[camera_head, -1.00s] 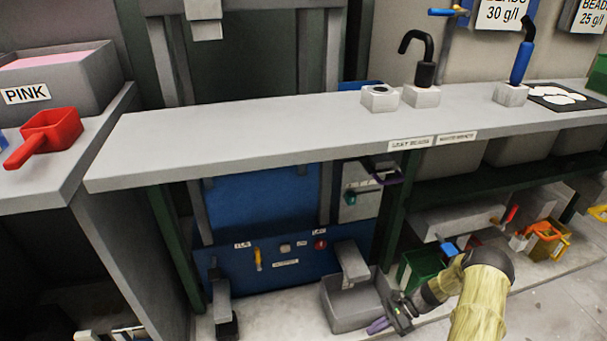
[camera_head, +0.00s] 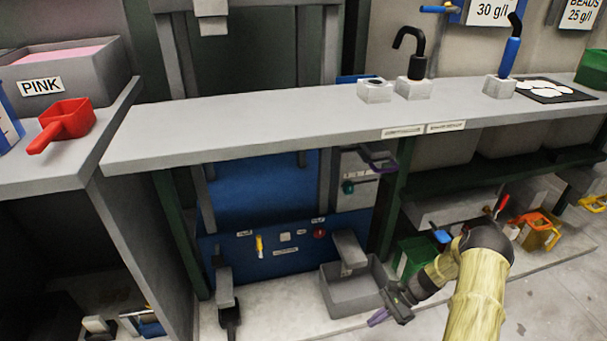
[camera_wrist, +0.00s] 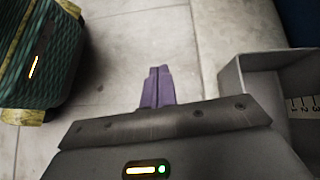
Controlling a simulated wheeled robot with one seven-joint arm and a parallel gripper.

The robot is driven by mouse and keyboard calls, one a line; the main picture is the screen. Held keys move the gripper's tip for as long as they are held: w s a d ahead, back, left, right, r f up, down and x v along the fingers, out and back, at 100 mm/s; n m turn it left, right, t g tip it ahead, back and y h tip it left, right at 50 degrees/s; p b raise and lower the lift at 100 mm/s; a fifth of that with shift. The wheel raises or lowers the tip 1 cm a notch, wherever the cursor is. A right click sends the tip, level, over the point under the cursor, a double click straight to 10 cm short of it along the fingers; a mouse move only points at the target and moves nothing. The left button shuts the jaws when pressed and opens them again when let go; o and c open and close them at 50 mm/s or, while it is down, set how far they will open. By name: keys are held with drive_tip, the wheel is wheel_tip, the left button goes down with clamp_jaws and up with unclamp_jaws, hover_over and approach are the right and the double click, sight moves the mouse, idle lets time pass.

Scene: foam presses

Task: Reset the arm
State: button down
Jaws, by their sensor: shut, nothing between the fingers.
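My gripper (camera_head: 378,318) is at the lower right of the head view, at the end of my yellow-sleeved arm. It is low, in front of the grey open bin under the bench. In the wrist view its purple fingers (camera_wrist: 157,88) are together with nothing between them. They point over a bare tiled floor. The grey bin (camera_wrist: 232,82) shows at the right of the wrist view, apart from the fingers.
A long grey bench (camera_head: 250,120) runs above my gripper. The grey bin (camera_head: 352,298) and a green bin (camera_head: 411,258) stand below it. A blue panel with controls (camera_head: 270,252) is behind. A red scoop (camera_head: 66,122) lies on the left counter. Floor at lower right is clear.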

drive_tip(key=s+a+r+n+t+h+p, duration=0.25)
drive_tip(key=s+r+n, duration=0.2)
drive_tip(key=r, duration=0.95)
drive_tip(key=s+a+r+n+t+h+p, duration=0.1)
drive_tip(key=s+a+r+n+h+p, duration=0.25)
drive_tip(key=r, duration=0.95)
drive_tip(key=s+a+r+n+t+h+p, duration=0.15)
drive_tip(key=s+r+n+h+p, duration=0.3)
drive_tip(key=r, duration=0.95)
wheel_tip(320, 180, up, 38)
drive_tip(key=d+n+p, duration=0.1)
drive_tip(key=p, duration=3.5)
drive_tip(key=shift+s+t+y, duration=0.3)
drive_tip(key=shift+s+y, duration=0.1)
drive_tip(key=shift+y, duration=0.05)
drive_tip(key=shift+f+n, duration=0.15)
drive_tip(key=shift+n, duration=0.1)
drive_tip(key=shift+d, duration=0.1)
